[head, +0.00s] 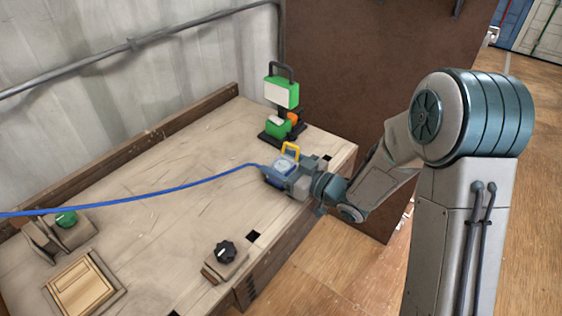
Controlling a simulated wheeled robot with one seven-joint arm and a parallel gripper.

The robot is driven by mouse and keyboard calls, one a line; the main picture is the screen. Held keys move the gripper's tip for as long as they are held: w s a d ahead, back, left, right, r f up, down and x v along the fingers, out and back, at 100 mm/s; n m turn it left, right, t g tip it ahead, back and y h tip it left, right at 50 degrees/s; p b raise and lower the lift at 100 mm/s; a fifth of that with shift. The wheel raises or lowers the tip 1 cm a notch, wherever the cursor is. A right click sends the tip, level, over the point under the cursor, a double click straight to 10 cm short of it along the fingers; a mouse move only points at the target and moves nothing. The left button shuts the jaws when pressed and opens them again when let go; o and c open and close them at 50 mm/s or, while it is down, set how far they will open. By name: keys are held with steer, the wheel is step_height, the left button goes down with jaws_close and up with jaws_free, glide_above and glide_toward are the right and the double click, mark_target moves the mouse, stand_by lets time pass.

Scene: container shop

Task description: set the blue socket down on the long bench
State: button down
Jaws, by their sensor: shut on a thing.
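The blue socket (279,173) is at the end of my arm, over the right part of the long bench (165,185). A blue cable runs from it to the left edge of the picture. A yellow loop (290,148) shows just above it. My gripper (291,178) is shut on the blue socket. The gripper body covers the socket's right side. I cannot tell whether the socket touches the bench top or is held above it.
A green work lamp (281,92) stands behind the socket. A black knob on a block (225,253) sits at the front edge. A green-knobbed block (65,222) and a wooden panel (83,288) are at left. The bench middle is mostly clear beneath the cable.

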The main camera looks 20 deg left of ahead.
steer(key=c, duration=0.6)
jaws_free()
steer(key=shift+f, duration=0.1)
steer(key=o, duration=0.3)
steer(key=shift+r, duration=0.25)
steer(key=v, duration=1.2)
steer(key=w+d+f+m+t+h, duration=0.1)
steer(key=w+d+m+t+h, duration=0.25)
steer(key=w+d+h, duration=0.35)
steer(key=s+d+m+h, duration=0.2)
steer(key=d+m+h, duration=0.2)
steer(key=d+h, duration=0.45)
steer(key=s+d+r+m+g, duration=0.1)
steer(key=s+m+g, duration=0.1)
steer(key=s, duration=0.4)
steer(key=s+d+r+m+g, duration=0.1)
steer(key=s+m+g, duration=0.1)
steer(key=s, duration=0.5)
steer(key=s+d+r+m+g+h, duration=0.1)
steer(key=s+m+g, duration=0.1)
steer(key=s+g, duration=0.2)
steer(key=shift+s+d+r+g, duration=0.1)
steer(key=shift+s+r+g, duration=0.1)
steer(key=shift+s, duration=0.45)
steer(key=shift+s+d+r+g, duration=0.1)
steer(key=shift+s+r, duration=0.05)
steer(key=shift+s, duration=0.55)
